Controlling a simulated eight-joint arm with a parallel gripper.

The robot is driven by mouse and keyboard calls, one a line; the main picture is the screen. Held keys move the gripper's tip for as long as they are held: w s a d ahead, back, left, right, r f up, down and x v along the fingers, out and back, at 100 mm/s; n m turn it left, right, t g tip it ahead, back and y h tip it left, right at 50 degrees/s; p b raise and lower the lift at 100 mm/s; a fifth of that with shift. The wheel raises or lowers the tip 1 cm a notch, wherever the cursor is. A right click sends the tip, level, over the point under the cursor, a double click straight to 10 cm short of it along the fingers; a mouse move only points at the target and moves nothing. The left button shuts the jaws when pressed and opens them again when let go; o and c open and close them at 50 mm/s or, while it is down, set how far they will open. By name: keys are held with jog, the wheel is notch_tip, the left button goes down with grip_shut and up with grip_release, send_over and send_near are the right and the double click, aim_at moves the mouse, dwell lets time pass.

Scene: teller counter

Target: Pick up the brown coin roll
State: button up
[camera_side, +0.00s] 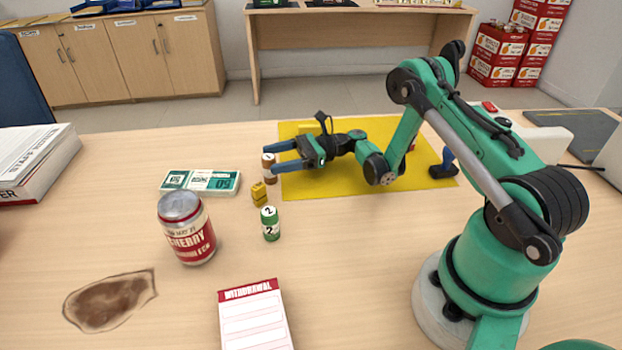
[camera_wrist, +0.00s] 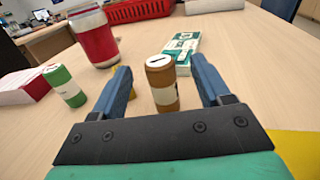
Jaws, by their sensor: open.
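The brown coin roll (camera_side: 269,168) stands upright on the table at the left edge of the yellow mat (camera_side: 330,188). In the wrist view the brown coin roll (camera_wrist: 162,84) shows ahead, between the two blue fingers and apart from both. My gripper (camera_side: 272,157) is open, low over the table, with its fingertips reaching to the roll in the side view; they hide part of it. My gripper also shows in the wrist view (camera_wrist: 163,78). A green coin roll (camera_side: 270,223) stands nearer the side camera, and in the wrist view (camera_wrist: 64,86) at left.
A yellow block (camera_side: 259,193) sits close by the brown roll. A withdrawal pad (camera_side: 253,315) and a brown stain (camera_side: 110,300) are at the front.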

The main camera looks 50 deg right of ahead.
jog(key=shift+x, duration=1.95)
jog(key=shift+c, duration=0.2)
grip_shut()
